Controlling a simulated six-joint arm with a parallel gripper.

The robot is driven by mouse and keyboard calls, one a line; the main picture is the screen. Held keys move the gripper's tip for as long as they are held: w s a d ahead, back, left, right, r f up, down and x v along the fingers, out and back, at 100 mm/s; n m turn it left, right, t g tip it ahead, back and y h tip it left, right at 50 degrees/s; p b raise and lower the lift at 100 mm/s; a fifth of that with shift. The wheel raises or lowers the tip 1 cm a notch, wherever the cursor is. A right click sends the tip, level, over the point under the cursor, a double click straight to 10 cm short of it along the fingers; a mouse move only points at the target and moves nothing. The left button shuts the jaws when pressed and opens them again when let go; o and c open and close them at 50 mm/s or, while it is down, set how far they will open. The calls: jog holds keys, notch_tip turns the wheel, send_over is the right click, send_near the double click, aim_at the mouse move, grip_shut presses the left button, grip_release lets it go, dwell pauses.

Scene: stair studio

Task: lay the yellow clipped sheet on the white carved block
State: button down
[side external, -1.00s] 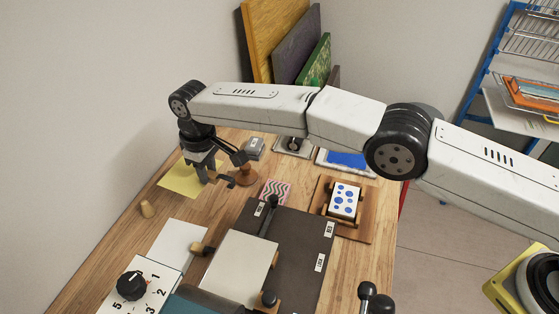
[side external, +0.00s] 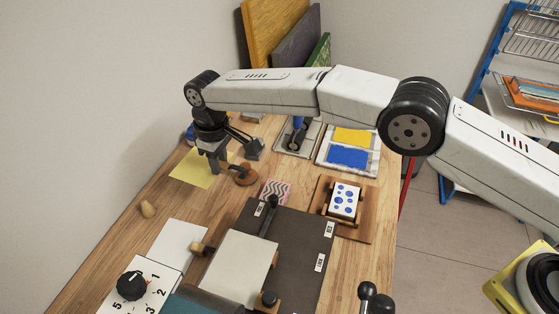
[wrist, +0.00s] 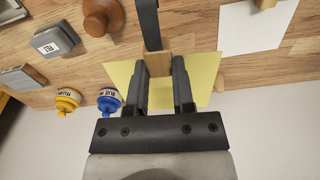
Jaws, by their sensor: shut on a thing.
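The yellow sheet (side external: 189,172) is at the back left of the bench, under my gripper (side external: 214,166). In the wrist view the sheet (wrist: 206,76) spreads to both sides of my fingers. A small wooden clip (wrist: 157,64) sits between the fingertips, and my gripper (wrist: 162,72) is shut on it. I cannot tell how far the sheet is above the bench. A white block with blue round marks (side external: 345,199), which looks like the carved block, lies face up on a wooden holder (side external: 361,229) to the right, apart from my gripper.
A round wooden knob (side external: 243,173) stands close right of my gripper. A wavy-patterned block (side external: 276,190) and a dark press board (side external: 310,236) lie between sheet and holder. An ink tray (side external: 347,158) lies behind. Yellow (wrist: 68,100) and blue (wrist: 109,99) bottles show in the wrist view.

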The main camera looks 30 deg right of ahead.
jog(key=s+d+r, duration=0.2)
jog(key=s+d, duration=0.3)
jog(key=d, duration=0.6)
jog(key=s+d+r, duration=0.1)
jog(key=s+d, duration=0.4)
jog(key=d, duration=0.6)
jog(key=s+d, duration=0.6)
jog(key=s, duration=0.2)
jog(key=shift+s+d+f+n, duration=0.3)
jog(key=shift+n, duration=0.1)
jog(key=shift+f, duration=0.15)
jog(key=shift+f, duration=4.55)
jog(key=shift+f, duration=0.2)
